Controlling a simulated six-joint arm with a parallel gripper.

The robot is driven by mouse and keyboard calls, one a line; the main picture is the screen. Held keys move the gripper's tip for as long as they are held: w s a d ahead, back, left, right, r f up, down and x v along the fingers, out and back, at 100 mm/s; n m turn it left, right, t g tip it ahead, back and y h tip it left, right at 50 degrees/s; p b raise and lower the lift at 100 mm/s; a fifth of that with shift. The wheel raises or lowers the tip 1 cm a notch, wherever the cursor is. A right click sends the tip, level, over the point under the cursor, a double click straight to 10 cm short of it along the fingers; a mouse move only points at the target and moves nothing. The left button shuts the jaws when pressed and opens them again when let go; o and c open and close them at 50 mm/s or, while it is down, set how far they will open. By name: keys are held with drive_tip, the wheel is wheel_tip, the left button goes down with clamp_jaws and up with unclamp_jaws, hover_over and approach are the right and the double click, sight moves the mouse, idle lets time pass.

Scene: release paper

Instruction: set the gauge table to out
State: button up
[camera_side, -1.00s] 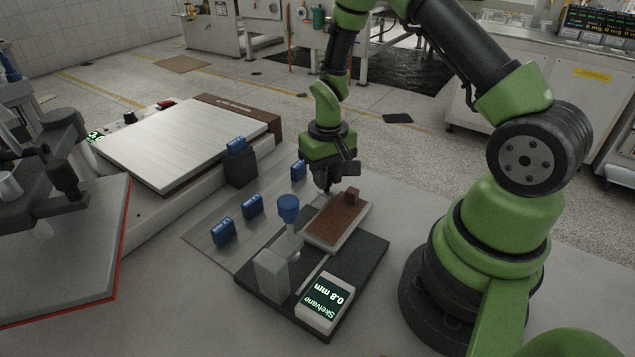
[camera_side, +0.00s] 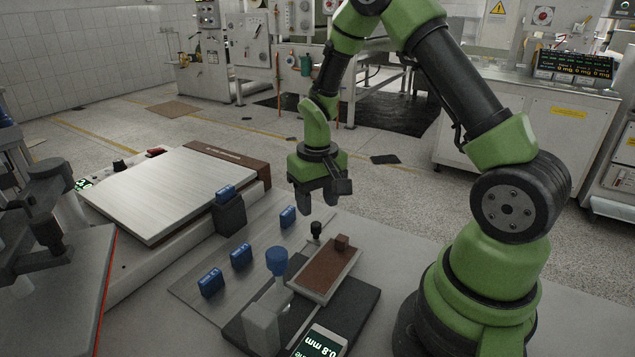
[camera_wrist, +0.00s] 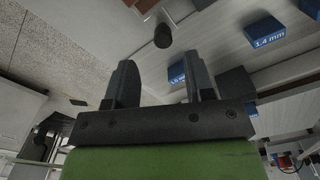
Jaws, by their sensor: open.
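A black knob (camera_side: 316,228) stands at the table's far end. It appears to be the dark round knob (camera_wrist: 163,36) in the wrist view. The gauge display (camera_side: 320,343) reads 0.8 mm and is cut off by the frame. My gripper (camera_side: 318,206) is open and empty, above the black knob and apart from it. Its spread fingers (camera_wrist: 160,66) show in the wrist view.
Several blue labelled blocks (camera_side: 241,256) stand on a metal plate left of the gauge, and one (camera_side: 226,192) sits on a dark holder. A large flat metal plate (camera_side: 170,192) lies beyond. Grey equipment with a red edge (camera_side: 60,270) is at the left.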

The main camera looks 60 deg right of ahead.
wheel_tip(320, 180, up, 5)
drive_tip(key=shift+f, duration=0.1)
idle(0.3)
drive_tip(key=s+a+r+t, duration=0.2)
drive_tip(key=s+a+r, duration=0.1)
drive_tip(key=r, duration=0.3)
drive_tip(key=s+a+r+t, duration=0.2)
drive_tip(key=a+r, duration=0.2)
drive_tip(key=r, duration=0.3)
drive_tip(key=s+a+r+n+t+y, duration=0.1)
drive_tip(key=s+a+r+t+y, duration=0.1)
drive_tip(key=s, duration=0.7)
drive_tip(key=shift+s+a+r+t, duration=0.25)
drive_tip(key=shift+a+r+t, duration=0.35)
drive_tip(key=shift+a+r, duration=0.6)
drive_tip(key=shift+a+f, duration=0.1)
drive_tip(key=shift+f, duration=0.1)
